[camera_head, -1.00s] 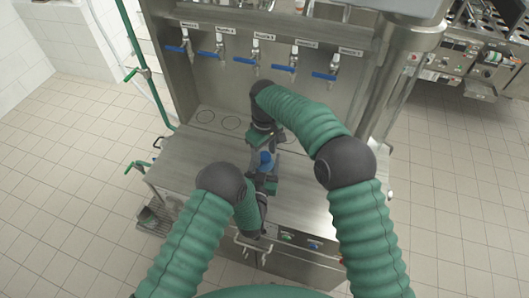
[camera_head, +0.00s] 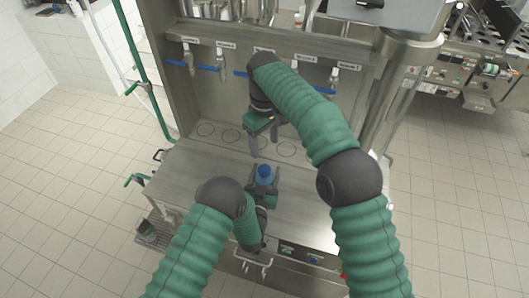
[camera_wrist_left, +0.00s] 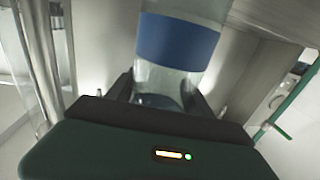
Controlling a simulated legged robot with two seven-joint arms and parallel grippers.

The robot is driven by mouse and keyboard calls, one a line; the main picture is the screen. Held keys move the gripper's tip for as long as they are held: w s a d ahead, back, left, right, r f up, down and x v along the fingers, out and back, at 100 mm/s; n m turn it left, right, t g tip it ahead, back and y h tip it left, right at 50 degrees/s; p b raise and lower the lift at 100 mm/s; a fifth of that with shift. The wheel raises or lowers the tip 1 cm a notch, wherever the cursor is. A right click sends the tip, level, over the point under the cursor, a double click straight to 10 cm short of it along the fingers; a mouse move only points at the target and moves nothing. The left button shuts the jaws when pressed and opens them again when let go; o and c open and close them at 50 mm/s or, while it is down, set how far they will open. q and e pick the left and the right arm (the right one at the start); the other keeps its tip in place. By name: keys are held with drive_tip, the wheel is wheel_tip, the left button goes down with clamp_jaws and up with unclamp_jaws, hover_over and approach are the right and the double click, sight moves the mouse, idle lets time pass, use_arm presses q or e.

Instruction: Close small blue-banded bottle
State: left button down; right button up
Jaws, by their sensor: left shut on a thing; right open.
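The small clear bottle with a blue band (camera_wrist_left: 178,42) stands upright in the left wrist view, its top cut off by the frame edge. In the head view only a blue top (camera_head: 265,171) shows between the jaws, and I cannot tell cap from band. My left gripper (camera_head: 263,186) is shut on the bottle above the steel counter (camera_head: 196,170). Its dark jaws (camera_wrist_left: 165,103) hold the lower part of the bottle. My right gripper (camera_head: 266,152) is open and empty, beyond and above the bottle, fingers pointing down, apart from it.
Taps with blue levers (camera_head: 209,68) line the back panel. Ring marks (camera_head: 206,130) lie on the counter below them. The left part of the counter is clear. A green pipe (camera_head: 143,75) runs down the left side.

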drive_tip(key=shift+r, duration=0.3)
use_arm(q)
drive_tip(key=shift+c, duration=1.5)
unclamp_jaws()
use_arm(e)
wheel_tip(320, 180, down, 6)
drive_tip(key=b, duration=0.6)
use_arm(q)
drive_tip(key=s+a, duration=0.3)
drive_tip(key=s, duration=1.3)
drive_tip(key=shift+s, duration=0.2)
drive_tip(key=shift+a+f, duration=0.1)
